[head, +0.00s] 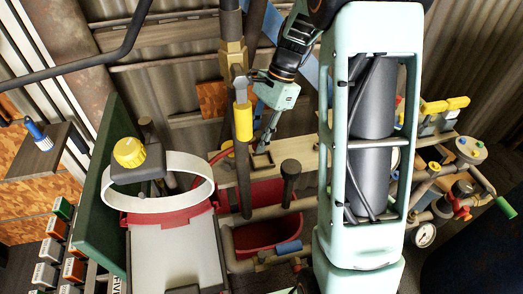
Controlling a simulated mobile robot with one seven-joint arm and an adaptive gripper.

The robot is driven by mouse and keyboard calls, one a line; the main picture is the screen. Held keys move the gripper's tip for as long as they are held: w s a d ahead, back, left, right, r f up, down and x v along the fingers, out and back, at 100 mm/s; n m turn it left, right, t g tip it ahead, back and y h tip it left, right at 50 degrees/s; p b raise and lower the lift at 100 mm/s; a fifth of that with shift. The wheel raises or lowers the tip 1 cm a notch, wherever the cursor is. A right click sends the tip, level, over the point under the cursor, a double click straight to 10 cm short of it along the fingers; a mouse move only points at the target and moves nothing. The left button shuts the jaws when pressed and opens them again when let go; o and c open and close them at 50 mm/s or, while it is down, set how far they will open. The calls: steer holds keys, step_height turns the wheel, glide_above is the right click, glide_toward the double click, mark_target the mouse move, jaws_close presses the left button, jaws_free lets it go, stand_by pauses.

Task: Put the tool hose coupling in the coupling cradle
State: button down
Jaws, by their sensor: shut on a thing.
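My gripper (265,143) reaches down in the middle of the head view, its pale green body above and its dark fingers below. The fingers are shut on a small dark thing, which I take to be the tool hose coupling; the fingers hide most of it. Below the fingertips, a dark square-edged holder (262,161) sits on the pale wooden plank (308,150); it looks like the coupling cradle. The fingertips are at or just above this holder. I cannot tell whether the held thing touches it or is inside it.
A vertical pipe with a yellow sleeve (243,122) stands close left of my gripper. A dark round-topped post (290,170) stands in front. A red bin (268,232) lies below the plank. A white ring (160,192) and yellow-capped part (130,153) are at left.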

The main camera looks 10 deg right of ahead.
steer(key=shift+d+f, duration=0.25)
steer(key=shift+f, duration=0.15)
steer(key=f+b, duration=0.3)
steer(key=shift+d+f, duration=0.3)
steer(key=shift+f, duration=0.15)
steer(key=c, duration=1.6)
jaws_free()
steer(key=b+v, duration=0.1)
steer(key=v, duration=1.1)
steer(key=shift+r, duration=0.2)
